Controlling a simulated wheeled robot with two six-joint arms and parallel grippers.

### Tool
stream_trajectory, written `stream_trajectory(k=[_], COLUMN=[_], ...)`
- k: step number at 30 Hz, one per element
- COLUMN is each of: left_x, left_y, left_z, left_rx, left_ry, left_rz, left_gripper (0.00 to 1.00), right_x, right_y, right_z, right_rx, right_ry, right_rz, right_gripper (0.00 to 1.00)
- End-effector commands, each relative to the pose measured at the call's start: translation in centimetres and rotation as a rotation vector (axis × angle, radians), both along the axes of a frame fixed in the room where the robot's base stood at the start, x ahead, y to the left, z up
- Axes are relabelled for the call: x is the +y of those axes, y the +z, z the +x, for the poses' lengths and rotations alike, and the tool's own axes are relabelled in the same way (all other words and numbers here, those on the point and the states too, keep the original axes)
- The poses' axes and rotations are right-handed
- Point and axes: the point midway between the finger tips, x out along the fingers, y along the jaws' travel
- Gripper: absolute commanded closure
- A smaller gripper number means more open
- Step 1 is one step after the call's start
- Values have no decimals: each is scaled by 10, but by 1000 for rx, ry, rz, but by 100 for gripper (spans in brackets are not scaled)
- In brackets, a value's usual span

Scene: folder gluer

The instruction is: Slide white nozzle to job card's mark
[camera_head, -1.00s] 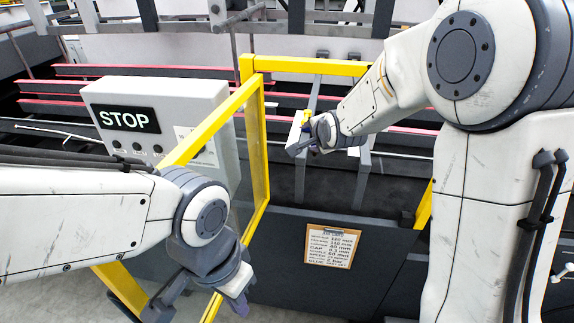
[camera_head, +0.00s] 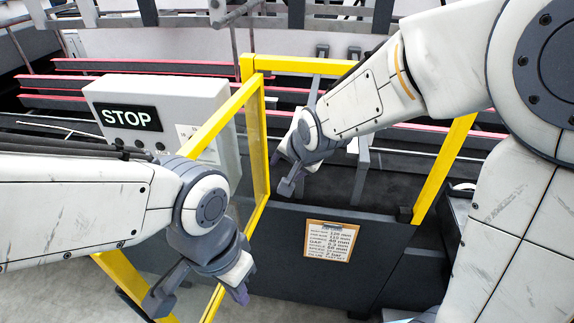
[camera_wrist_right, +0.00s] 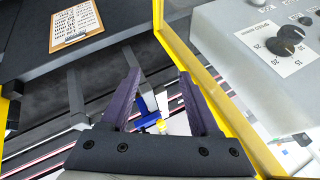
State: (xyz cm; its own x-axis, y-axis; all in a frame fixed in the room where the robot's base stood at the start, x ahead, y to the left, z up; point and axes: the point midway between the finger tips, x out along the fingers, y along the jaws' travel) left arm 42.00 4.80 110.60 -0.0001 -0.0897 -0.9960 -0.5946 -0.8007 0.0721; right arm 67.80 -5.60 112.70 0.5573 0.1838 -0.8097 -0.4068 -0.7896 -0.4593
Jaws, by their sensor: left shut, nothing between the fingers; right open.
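The job card (camera_head: 331,241) is a printed sheet on a brown clipboard on the dark front panel, also in the right wrist view (camera_wrist_right: 76,24). My right gripper (camera_head: 289,183) is inside the yellow-framed opening, above and left of the card. In the right wrist view its purple fingers (camera_wrist_right: 160,80) are apart and empty. Beyond them show a blue part (camera_wrist_right: 147,118), a yellow bit (camera_wrist_right: 161,126) and a white part (camera_wrist_right: 179,124); I cannot tell which is the nozzle. My arm hides this spot in the head view. My left gripper (camera_head: 239,292) is shut and empty beside the open guard.
A grey control box with a STOP sign (camera_head: 130,118) stands left of the opening; its knob (camera_wrist_right: 286,39) shows in the wrist view. The yellow guard door (camera_head: 260,150) stands open between my arms. Grey upright bars (camera_head: 361,172) stand right of my right gripper.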

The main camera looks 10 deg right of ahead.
Motion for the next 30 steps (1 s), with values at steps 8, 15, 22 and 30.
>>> stream_trajectory(k=[8, 15, 22, 30], left_x=[0, 0, 0, 0], left_y=[0, 4, 7, 12], left_z=[0, 0, 0, 0], left_rx=[0, 0, 0, 0], left_ry=[0, 0, 0, 0], left_rz=[0, 0, 0, 0], left_gripper=[100, 100, 100, 100], right_x=[0, 2, -6, -33], right_y=[0, -4, -7, -10], right_z=[1, 30, 75, 121], right_rx=[-5, -135, -346, -508], right_ry=[7, 191, 424, 622], right_rz=[-3, -133, -415, -875], right_gripper=[76, 100, 100, 100])
